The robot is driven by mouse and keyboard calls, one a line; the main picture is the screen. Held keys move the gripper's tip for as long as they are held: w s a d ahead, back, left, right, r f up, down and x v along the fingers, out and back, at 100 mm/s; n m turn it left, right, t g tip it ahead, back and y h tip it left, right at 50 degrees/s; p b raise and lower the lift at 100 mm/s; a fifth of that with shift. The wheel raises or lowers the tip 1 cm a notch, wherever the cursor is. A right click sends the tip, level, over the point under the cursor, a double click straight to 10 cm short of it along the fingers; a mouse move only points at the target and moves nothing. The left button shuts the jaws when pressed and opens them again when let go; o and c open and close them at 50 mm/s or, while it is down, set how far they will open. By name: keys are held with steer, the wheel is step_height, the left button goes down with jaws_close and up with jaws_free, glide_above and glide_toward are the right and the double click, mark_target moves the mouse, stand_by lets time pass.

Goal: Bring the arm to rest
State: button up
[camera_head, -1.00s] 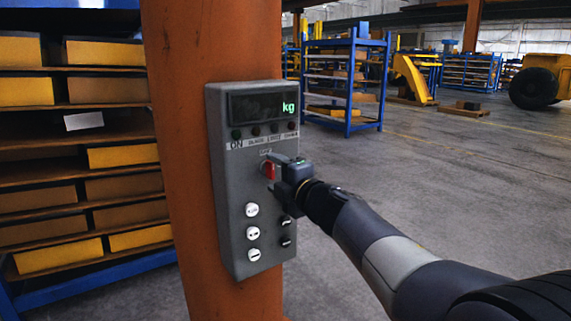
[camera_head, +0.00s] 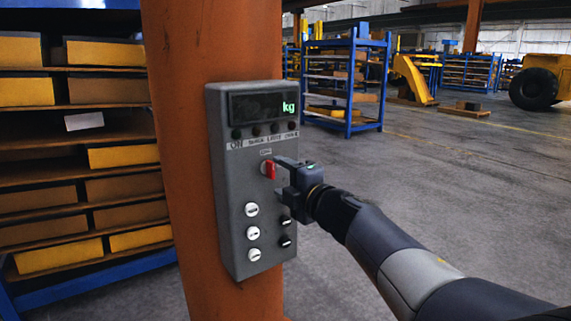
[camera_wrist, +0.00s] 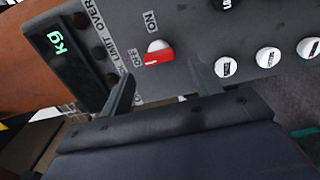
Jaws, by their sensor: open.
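My gripper (camera_head: 279,175) is open and empty, just to the right of the red switch handle (camera_head: 269,169) on the grey control box (camera_head: 240,190). In the wrist view, the two fingers of my gripper (camera_wrist: 165,88) stand apart, and the red handle (camera_wrist: 158,57) shows beyond them, between their tips and clear of both. The handle points along the box in the head view. The box has a dark display (camera_head: 262,105) with green "kg" lettering at its top.
The box is fixed to an orange column (camera_head: 178,150). White buttons (camera_head: 252,232) and dark buttons (camera_head: 286,241) sit below the switch. A shelf with yellow bins (camera_head: 105,53) stands at left. A blue rack (camera_head: 350,127) stands farther back. The floor at right is open.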

mark_target(274, 170)
steer(key=v, duration=0.6)
steer(key=x, duration=1)
steer(key=shift+w+a+r+p, duration=0.15)
steer(key=shift+w+a+p, duration=0.05)
steer(key=shift+p, duration=0.2)
steer(key=m+p, duration=0.1)
steer(key=m, duration=0.2)
steer(key=shift+s+m+p, duration=0.1)
steer(key=shift+m+p, duration=0.25)
steer(key=shift+m, duration=0.05)
steer(key=m+p, duration=0.2)
steer(key=m, duration=0.3)
steer(key=shift+d+r+p, duration=0.1)
steer(key=shift+r+p, duration=0.05)
steer(key=shift+p, duration=0.2)
steer(key=m+p, duration=0.2)
steer(key=m, duration=0.3)
steer(key=shift+d+m+p, duration=0.1)
steer(key=shift+m+p, duration=1)
steer(key=shift+m, duration=1.1)
steer(key=shift+d, duration=0.1)
